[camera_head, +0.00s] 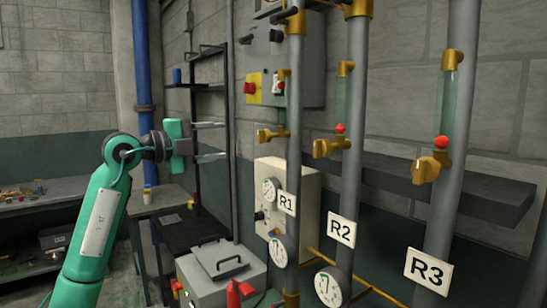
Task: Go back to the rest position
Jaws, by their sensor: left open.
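My left arm comes in from the lower left. Its left gripper (208,143) is open and points right, with empty air between its two pale fingers. It is left of the pipes and touches nothing. Three grey vertical pipes stand at the right, with labels R1 (287,203), R2 (342,231) and R3 (427,270). Each has a brass valve with a red ball beside it: R1's valve (272,134), R2's valve (330,146) and R3's valve (430,168). My right gripper is not in view.
Round gauges (330,287) sit low on the pipes. A black rack (230,130) stands behind my gripper. A workbench (60,188) with small parts is at the far left. A grey shelf (470,195) runs behind the pipes.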

